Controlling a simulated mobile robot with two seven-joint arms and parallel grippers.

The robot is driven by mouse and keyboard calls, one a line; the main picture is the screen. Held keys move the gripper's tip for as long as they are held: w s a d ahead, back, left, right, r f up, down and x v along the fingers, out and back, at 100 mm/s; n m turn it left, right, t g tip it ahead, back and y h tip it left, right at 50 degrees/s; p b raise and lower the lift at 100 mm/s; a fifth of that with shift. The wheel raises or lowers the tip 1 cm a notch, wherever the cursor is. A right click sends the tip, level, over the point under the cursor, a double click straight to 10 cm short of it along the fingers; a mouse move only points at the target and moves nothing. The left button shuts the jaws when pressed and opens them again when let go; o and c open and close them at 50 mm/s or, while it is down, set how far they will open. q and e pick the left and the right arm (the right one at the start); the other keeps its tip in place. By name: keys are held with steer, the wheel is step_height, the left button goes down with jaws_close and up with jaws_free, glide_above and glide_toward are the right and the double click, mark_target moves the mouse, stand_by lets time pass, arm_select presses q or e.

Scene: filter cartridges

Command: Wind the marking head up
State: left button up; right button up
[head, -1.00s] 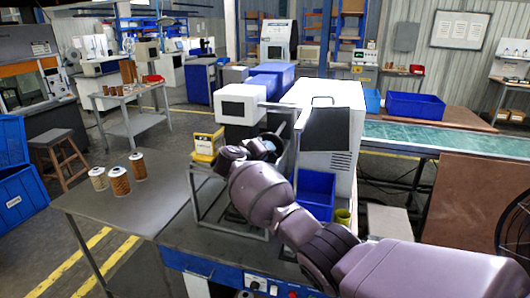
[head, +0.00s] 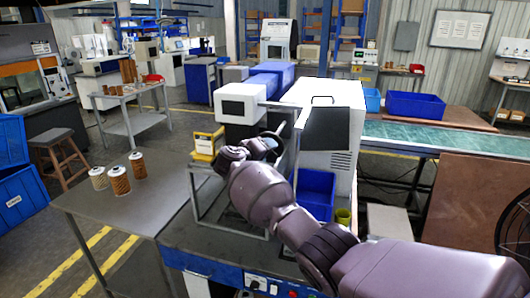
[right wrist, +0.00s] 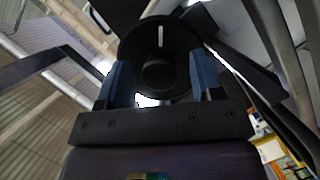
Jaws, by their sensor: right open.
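A round black knob with a white line on its face (right wrist: 160,45) fills the upper middle of the right wrist view. My right gripper (right wrist: 161,78) is open, with one blue finger on each side of the knob's lower part. I cannot tell whether the fingers touch it. In the head view my right arm reaches in from the lower right to the bench machine, and its wrist hides the knob and fingertips. A white box with a dark front panel (head: 240,103), possibly the marking head, stands just behind my wrist. My left gripper is not in view.
Several filter cartridges (head: 119,181) stand on the grey bench (head: 150,205) at left. A grey metal frame (head: 197,205) and a blue bin (head: 314,190) flank my arm. A yellow box (head: 207,143) stands left of my wrist. A green conveyor (head: 430,135) runs at right.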

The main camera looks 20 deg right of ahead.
steer(key=shift+s+a, duration=0.1)
steer(key=v, duration=1)
steer(key=shift+s+a+b, duration=0.2)
steer(key=shift+s+b, duration=0.05)
steer(key=shift+b, duration=0.1)
